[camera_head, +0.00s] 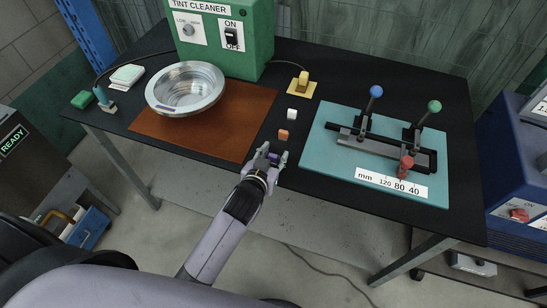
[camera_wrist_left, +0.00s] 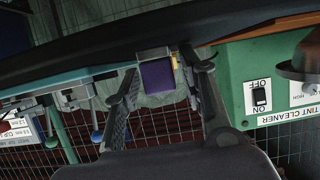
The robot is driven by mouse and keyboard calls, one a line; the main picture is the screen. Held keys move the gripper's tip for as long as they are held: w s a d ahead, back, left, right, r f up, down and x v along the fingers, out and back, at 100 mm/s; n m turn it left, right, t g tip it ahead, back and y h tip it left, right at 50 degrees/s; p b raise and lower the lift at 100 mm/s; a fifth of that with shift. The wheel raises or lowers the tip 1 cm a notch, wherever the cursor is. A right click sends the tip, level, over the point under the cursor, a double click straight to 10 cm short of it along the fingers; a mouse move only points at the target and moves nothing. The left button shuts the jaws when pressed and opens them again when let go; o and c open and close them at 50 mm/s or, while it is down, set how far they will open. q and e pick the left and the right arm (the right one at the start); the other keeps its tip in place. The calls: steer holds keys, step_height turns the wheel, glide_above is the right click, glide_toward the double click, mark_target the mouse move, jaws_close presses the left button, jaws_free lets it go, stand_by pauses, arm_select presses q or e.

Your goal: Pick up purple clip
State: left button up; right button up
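The purple clip shows as a small purple block at the front edge of the black table. In the head view only a small part of the clip (camera_head: 274,158) shows, between my left gripper's fingertips. In the left wrist view the clip (camera_wrist_left: 157,75) stands between the two fingers. My left gripper (camera_head: 273,154) is open around it, and the wrist view of the gripper (camera_wrist_left: 158,78) shows a narrow gap on each side of the clip. Contact with the fingers is not visible. My right gripper is in neither view.
An orange block (camera_head: 283,134) and a white block (camera_head: 292,114) lie just behind the clip. A brown mat (camera_head: 215,135) with a metal bowl (camera_head: 186,92) is at left. A teal board (camera_head: 335,155) with levers is at right. The green tint cleaner (camera_head: 255,45) stands behind.

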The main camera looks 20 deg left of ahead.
arm_select(q)
jaws_close()
steer(key=shift+r, duration=0.1)
stand_by(0.4)
